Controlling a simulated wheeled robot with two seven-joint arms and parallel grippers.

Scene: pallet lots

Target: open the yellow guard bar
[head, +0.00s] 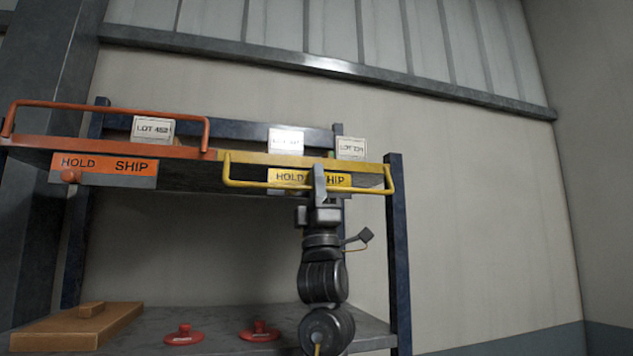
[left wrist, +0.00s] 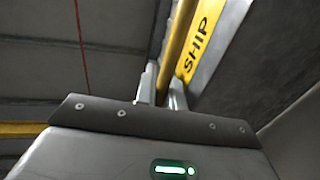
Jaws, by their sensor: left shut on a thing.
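The yellow guard bar (head: 245,185) runs across the front of the right-hand upper bay of the rack, over the yellow HOLD / SHIP label (head: 290,177). My left gripper (head: 320,180) reaches up from below and is shut on the bar, right of its middle. In the left wrist view the bar (left wrist: 178,40) runs between the two fingers (left wrist: 163,88), with the SHIP lettering (left wrist: 197,48) beside it. The fingers cover part of the label in the head view. My right gripper is not in view.
An orange guard bar (head: 110,108) stands above the left bay's front edge, over an orange HOLD / SHIP label (head: 105,165). White lot cards (head: 152,130) stand behind. The lower shelf (head: 220,325) holds a wooden board (head: 75,328) and two red discs (head: 184,336). A blue post (head: 399,250) stands right.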

